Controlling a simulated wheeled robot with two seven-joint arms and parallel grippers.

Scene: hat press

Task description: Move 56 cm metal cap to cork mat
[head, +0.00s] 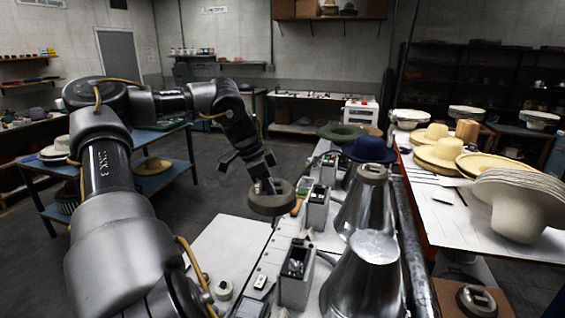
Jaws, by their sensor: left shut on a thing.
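My left gripper (267,186) is shut on a round, grey-brown metal cap (271,204). It holds the cap near the left edge of the press bench, left of the metal cones. I cannot read a size on the cap. A similar cap (374,171) sits on top of the far cone, and another (477,300) lies at the bottom right on a brownish surface (446,294). That surface may be the cork mat, but I cannot tell for sure. My right gripper is not in view.
Two metal cones (362,285) and several small control boxes (296,272) stand along the bench. Hats (436,155) fill the table at right. A blue table (160,180) stands behind my left arm.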

